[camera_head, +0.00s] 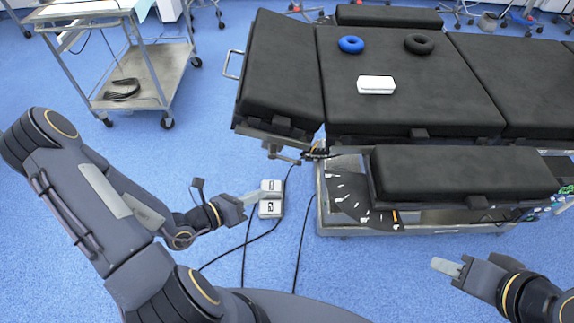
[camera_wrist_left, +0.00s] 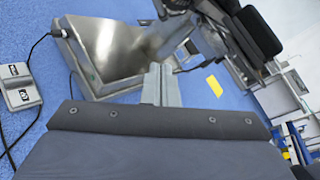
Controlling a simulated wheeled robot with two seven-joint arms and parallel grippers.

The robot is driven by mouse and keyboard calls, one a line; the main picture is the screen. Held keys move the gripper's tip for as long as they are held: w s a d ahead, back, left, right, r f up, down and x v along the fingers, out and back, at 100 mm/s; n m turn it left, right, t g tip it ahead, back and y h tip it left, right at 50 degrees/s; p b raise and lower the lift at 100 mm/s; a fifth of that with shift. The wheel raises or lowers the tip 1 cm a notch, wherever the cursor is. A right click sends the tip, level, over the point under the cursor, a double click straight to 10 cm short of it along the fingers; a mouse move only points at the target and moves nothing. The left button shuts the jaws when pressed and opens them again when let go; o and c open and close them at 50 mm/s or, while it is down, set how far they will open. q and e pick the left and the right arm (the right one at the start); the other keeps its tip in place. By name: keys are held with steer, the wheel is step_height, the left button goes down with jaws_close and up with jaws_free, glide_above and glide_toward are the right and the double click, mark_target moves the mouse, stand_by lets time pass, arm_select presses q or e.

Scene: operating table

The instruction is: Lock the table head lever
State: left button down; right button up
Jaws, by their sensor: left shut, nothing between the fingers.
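The operating table's black head section (camera_head: 283,70) is at the table's left end in the head view. Under its near corner is a small metal bracket or lever (camera_head: 284,156), with dark joint parts beside it. I cannot tell which part is the head lever or whether it is locked. My left gripper (camera_head: 256,196) is shut and empty, below and left of that bracket and apart from it. Its closed fingers also show in the left wrist view (camera_wrist_left: 161,84). My right gripper (camera_head: 446,267) is at the lower right, in front of the table; its finger opening is unclear.
A grey foot pedal (camera_head: 270,208) lies on the blue floor near my left gripper, with black cables around it. The padded side section (camera_head: 460,172) juts out towards me. A metal trolley (camera_head: 160,80) stands at the upper left. A blue ring (camera_head: 351,44) lies on the table.

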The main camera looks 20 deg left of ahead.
mark_target(295, 163)
arm_select(q)
steer(key=w+d, duration=0.5)
steer(key=w, duration=0.4)
steer(key=shift+w+d+b, duration=0.15)
steer(key=shift+w+b, duration=0.15)
steer(key=shift+b, duration=0.15)
steer(key=shift+w+d+r+n+t+h, duration=0.15)
steer(key=shift+w+r+n+t+h, duration=0.2)
steer(key=shift+r+t, duration=0.1)
steer(key=shift+r, duration=0.1)
steer(key=shift+w, duration=0.1)
